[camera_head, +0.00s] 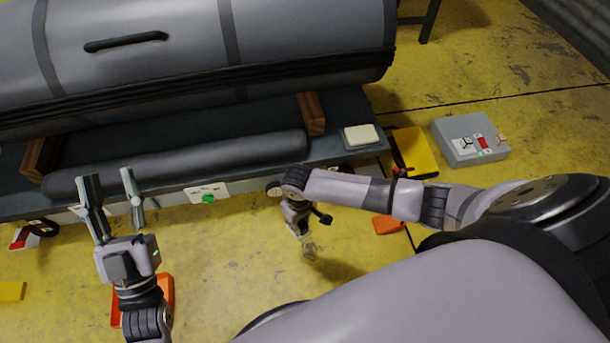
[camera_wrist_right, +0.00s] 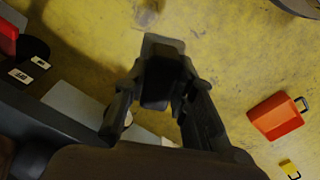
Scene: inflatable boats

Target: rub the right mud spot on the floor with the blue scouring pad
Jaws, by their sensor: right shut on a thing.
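My right gripper (camera_head: 300,230) points down over the yellow floor in front of the long grey bench. In the right wrist view the right gripper (camera_wrist_right: 158,92) is shut on a dark, greyish pad-like piece, taken as the blue scouring pad (camera_wrist_right: 163,42); its blue hardly shows. A small dark blotch (camera_wrist_right: 148,12), perhaps a mud spot, lies on the floor beyond the pad, apart from it in the picture. In the head view, shadow and my arm leave the mud spots unclear. My left gripper (camera_head: 110,190) is open and empty, its fingers up in front of the bench edge.
A grey inflatable roll (camera_head: 190,60) rests above the bench (camera_head: 345,105). On the right are a yellow case (camera_head: 418,150), a grey box (camera_head: 470,137) and a small orange case (camera_head: 387,224). An orange case (camera_head: 168,288) lies near my left arm. The floor between is clear.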

